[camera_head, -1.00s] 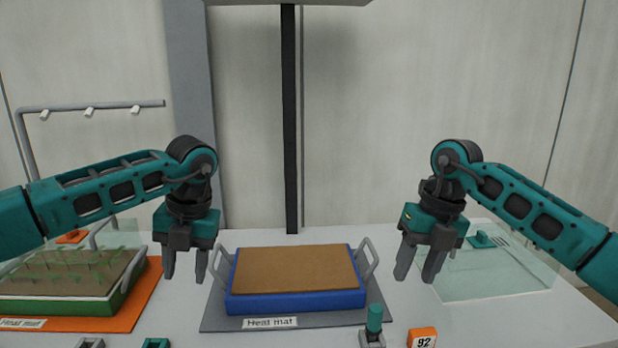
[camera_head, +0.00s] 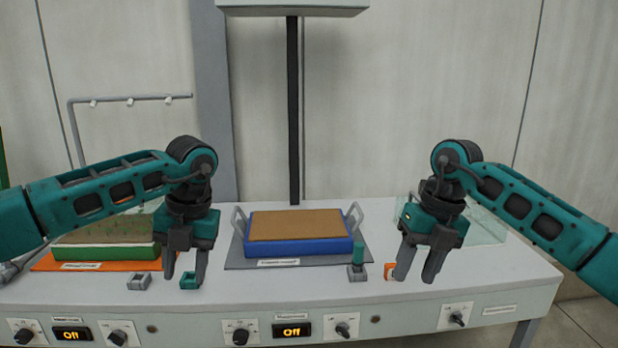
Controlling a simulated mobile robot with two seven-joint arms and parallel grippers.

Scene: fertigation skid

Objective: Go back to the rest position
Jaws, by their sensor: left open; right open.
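My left gripper (camera_head: 187,279) is open and empty. It hangs pointing down in front of the bench's left half, and its fingers cover part of a small teal block (camera_head: 188,282). My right gripper (camera_head: 417,277) is open and empty. It hangs pointing down at the right, partly hiding an orange tag (camera_head: 389,271). Both arms are bent with the grippers apart at similar height. Neither gripper holds anything.
A blue tray (camera_head: 300,249) with brown fill sits on a grey heat mat (camera_head: 240,262). A green tray (camera_head: 90,252) sits on an orange mat (camera_head: 45,262) at left. A teal-topped peg (camera_head: 358,255) stands near the bench (camera_head: 330,290) front. Knobs and two "Off" displays (camera_head: 292,331) line the front panel.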

